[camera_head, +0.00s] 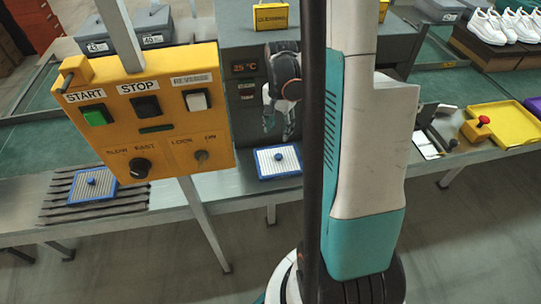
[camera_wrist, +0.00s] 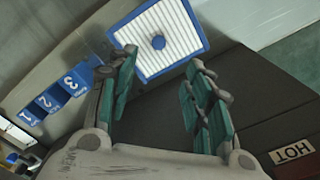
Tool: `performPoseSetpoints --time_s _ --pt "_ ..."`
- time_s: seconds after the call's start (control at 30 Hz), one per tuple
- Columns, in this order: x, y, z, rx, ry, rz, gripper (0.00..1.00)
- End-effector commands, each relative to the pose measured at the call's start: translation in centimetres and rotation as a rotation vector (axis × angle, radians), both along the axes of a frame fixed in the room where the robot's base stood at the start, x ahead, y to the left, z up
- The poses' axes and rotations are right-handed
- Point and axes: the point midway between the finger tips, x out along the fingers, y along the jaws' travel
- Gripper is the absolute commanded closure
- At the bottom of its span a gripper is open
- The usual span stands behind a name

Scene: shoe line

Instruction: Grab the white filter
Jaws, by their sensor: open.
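One white filter (camera_head: 266,165) with a blue frame and a blue centre knob lies on the grey bench, below my gripper (camera_head: 278,129) in the head view. A filter also shows in the wrist view (camera_wrist: 178,28), at the top, beyond the fingertips. My gripper (camera_wrist: 161,62) is open there, with its teal fingers apart and nothing between them. A gap seems to remain between fingertips and filter.
A yellow control panel (camera_head: 160,160) with START and STOP buttons stands left of my arm. A dark grey machine (camera_head: 245,122) with a red display is behind my gripper.

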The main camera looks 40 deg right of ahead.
Motion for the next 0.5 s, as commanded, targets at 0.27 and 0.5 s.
performPoseSetpoints --time_s 0.27,0.5 --pt "0.0 -0.1 -5.3 0.0 0.0 0.0 0.54" --pt "0.0 0.0 -8.0 0.0 0.0 0.0 0.54"
